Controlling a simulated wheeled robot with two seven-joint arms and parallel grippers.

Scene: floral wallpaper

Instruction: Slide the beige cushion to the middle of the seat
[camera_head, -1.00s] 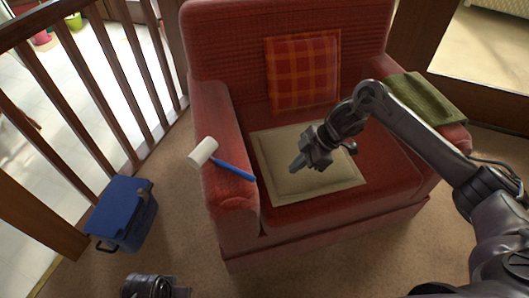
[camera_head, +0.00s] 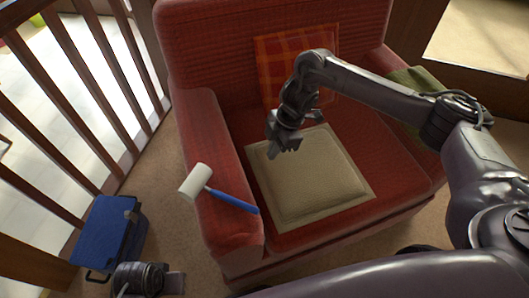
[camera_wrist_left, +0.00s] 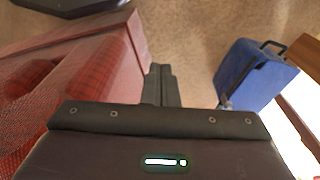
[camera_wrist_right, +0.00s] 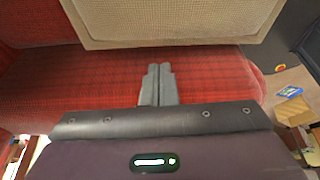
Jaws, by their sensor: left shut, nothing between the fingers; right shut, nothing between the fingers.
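The beige cushion (camera_head: 308,185) lies flat on the red seat (camera_head: 395,170), nearer the left armrest than the right. It also shows across the top of the right wrist view (camera_wrist_right: 170,20). My right gripper (camera_head: 275,152) is shut and empty, at the cushion's back left edge in the head view. In the right wrist view its closed fingertips (camera_wrist_right: 160,68) show over red fabric, just short of the cushion's edge; I cannot tell whether they touch anything. My left gripper (camera_wrist_left: 162,85) is shut and empty, low beside the armchair; its fingertips are not clear in the head view.
A mallet with a white head (camera_head: 195,182) and blue handle lies on the left armrest (camera_head: 220,130). A plaid pillow (camera_head: 270,65) leans on the backrest. A green cloth (camera_head: 415,78) lies on the right armrest. A blue box (camera_head: 108,232) stands on the floor by the wooden railing.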

